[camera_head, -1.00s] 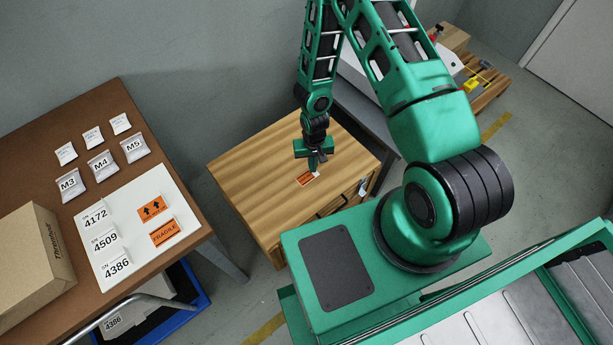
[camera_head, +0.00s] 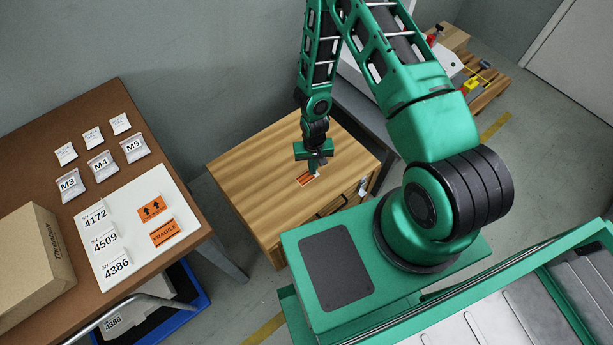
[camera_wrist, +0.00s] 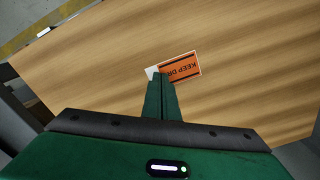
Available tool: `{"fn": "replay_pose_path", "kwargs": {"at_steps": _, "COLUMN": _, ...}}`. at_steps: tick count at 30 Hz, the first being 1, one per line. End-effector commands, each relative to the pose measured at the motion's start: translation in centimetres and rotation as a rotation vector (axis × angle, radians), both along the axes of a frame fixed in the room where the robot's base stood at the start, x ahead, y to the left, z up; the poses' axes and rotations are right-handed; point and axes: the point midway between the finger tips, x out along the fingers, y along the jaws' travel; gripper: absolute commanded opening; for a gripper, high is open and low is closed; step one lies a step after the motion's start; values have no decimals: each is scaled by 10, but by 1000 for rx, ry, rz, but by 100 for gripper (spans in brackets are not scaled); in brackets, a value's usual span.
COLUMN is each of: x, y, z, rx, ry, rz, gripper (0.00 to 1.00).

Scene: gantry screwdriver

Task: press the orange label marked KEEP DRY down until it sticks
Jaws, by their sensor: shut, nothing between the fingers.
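The orange KEEP DRY label (camera_wrist: 184,67) lies on the wooden cabinet top (camera_wrist: 100,60), with a small white corner showing at its left end in the wrist view. My gripper (camera_wrist: 160,78) is shut and empty. Its fingertips are over the label's left end in the wrist view and cover part of it. In the head view the label (camera_head: 306,179) shows just below my gripper (camera_head: 314,172), near the cabinet's front edge. I cannot tell whether the fingertips touch the label.
A brown table (camera_head: 100,103) at the left bears a white sheet with other labels (camera_head: 130,205), several small bags (camera_head: 103,164) and a cardboard box (camera_head: 35,258). The cabinet top around the label is clear.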

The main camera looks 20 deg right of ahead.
Motion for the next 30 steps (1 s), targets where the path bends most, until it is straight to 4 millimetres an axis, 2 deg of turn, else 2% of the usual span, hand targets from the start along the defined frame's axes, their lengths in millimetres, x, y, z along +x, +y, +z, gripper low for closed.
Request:
{"fn": "replay_pose_path", "kwargs": {"at_steps": 8, "x": 1, "y": 0, "z": 4, "rx": 0, "ry": -1, "rz": 0, "gripper": 0}}
{"fn": "replay_pose_path", "kwargs": {"at_steps": 30, "x": 1, "y": 0, "z": 65, "rx": 1, "ry": -1, "rz": 0, "gripper": 0}}
